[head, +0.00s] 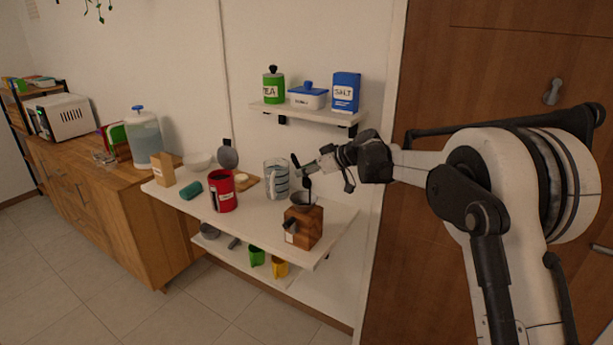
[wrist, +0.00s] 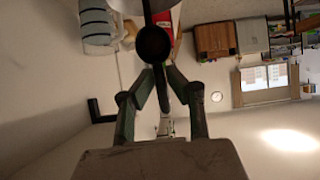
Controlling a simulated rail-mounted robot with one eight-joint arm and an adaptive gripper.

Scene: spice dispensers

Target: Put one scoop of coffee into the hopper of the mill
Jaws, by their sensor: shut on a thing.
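The mill (head: 304,228) is a wooden box with a bowl-shaped metal hopper (head: 303,199) on top, standing near the right end of the white table. My gripper (head: 309,169) is above and slightly right of the hopper, shut on a black scoop (head: 307,184). The scoop hangs just over the hopper; I cannot tell whether it touches the rim or what it holds. In the wrist view the dark round scoop (wrist: 153,44) is in front of my fingers. The inside of the hopper is hidden.
A clear measuring jug (head: 276,180) stands close behind the mill. A wall shelf (head: 300,112) with containers is above. Cups are on the lower shelf (head: 238,262).

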